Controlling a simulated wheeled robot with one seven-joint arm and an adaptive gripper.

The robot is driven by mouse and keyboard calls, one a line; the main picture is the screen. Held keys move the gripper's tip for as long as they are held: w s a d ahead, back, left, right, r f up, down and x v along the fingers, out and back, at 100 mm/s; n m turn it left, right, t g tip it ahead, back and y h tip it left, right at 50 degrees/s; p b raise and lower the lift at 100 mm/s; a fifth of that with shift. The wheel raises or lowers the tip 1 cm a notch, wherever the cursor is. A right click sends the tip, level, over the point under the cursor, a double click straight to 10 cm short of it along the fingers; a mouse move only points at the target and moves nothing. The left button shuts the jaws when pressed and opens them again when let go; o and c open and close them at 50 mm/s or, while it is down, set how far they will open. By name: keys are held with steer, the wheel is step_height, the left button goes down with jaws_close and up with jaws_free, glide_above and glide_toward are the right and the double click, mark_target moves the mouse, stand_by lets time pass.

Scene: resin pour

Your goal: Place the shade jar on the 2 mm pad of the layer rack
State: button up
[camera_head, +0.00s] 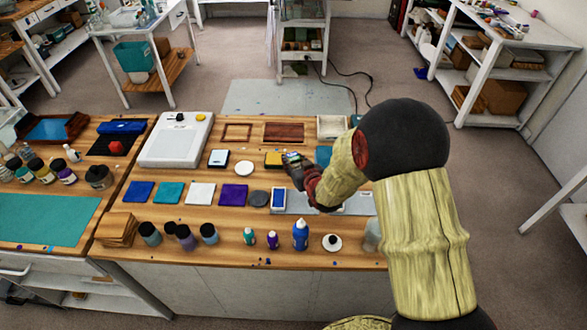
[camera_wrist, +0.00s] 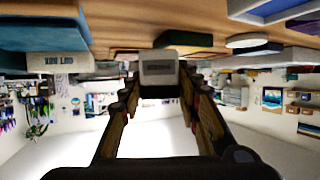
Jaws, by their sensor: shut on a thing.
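My gripper (camera_head: 293,160) is over the right half of the wooden bench. In the wrist view its fingers (camera_wrist: 160,95) are shut on a small pale grey-white object (camera_wrist: 158,68) with a dark label. I take it to be the shade jar, though its lid is not clear; in the head view it is mostly hidden by the gripper. A grey strip (camera_head: 299,203), possibly the layer rack, lies below my arm, with my forearm covering part of it. I cannot read any 2 mm mark.
Dark-lidded jars (camera_head: 209,233) stand along the front edge, with small bottles (camera_head: 300,235) to their right. Coloured squares (camera_head: 233,195) and a grey disc (camera_head: 258,198) lie behind them. A white device (camera_head: 176,139) stands at the back left. Bare wood shows between the rows.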

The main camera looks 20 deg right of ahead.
steer(key=shift+w+f+b, duration=0.2)
steer(key=shift+f+b, duration=0.45)
steer(key=shift+f, duration=1)
steer(key=shift+f, duration=0.1)
steer(key=shift+f, duration=0.15)
steer(key=o, duration=1.1)
steer(key=shift+o, duration=0.5)
steer(key=shift+r, duration=0.2)
